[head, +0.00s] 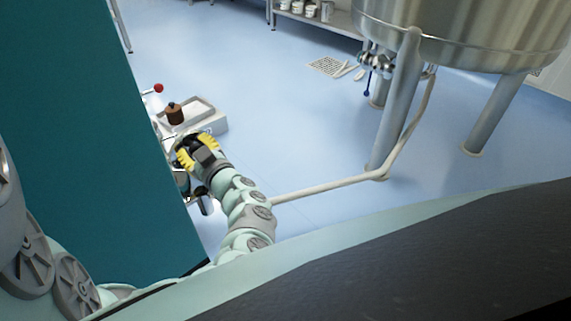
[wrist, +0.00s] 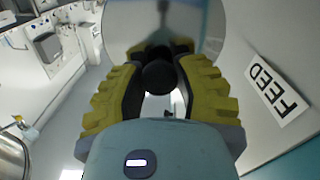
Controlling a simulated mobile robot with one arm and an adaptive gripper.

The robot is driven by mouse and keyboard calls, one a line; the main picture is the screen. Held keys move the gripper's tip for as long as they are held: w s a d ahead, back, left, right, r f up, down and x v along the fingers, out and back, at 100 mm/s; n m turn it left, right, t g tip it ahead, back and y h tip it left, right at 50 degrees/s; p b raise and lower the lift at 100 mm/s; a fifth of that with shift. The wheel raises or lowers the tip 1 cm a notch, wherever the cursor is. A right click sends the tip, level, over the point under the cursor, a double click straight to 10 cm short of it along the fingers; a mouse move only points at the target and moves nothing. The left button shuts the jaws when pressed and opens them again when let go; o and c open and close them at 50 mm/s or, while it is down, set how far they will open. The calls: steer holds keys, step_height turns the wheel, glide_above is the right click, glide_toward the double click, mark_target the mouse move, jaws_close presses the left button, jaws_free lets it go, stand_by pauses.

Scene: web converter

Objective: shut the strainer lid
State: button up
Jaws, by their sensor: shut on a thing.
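My gripper (wrist: 160,55) has yellow padded fingers closed on a round black knob (wrist: 160,77) in the wrist view. Behind the knob is a large round grey metal face (wrist: 122,30), which looks like the strainer lid. The fingers cover its lower middle, so I cannot tell how far it stands open. In the head view my gripper (head: 186,158) is beside the right edge of a teal panel (head: 90,130). The strainer and its lid are mostly hidden there behind the panel and my gripper.
A white FEED label (wrist: 277,88) is on the pale surface at right in the wrist view. In the head view a brown pot (head: 174,114) and a tray (head: 200,108) are just beyond my gripper. A large steel tank (head: 470,35) stands right, with a pipe (head: 330,186) running low towards my arm.

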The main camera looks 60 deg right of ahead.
steer(key=shift+s, duration=0.1)
jaws_close()
steer(key=shift+w+r+p, duration=0.1)
steer(key=shift+w+p, duration=0.1)
steer(key=shift+p, duration=0.4)
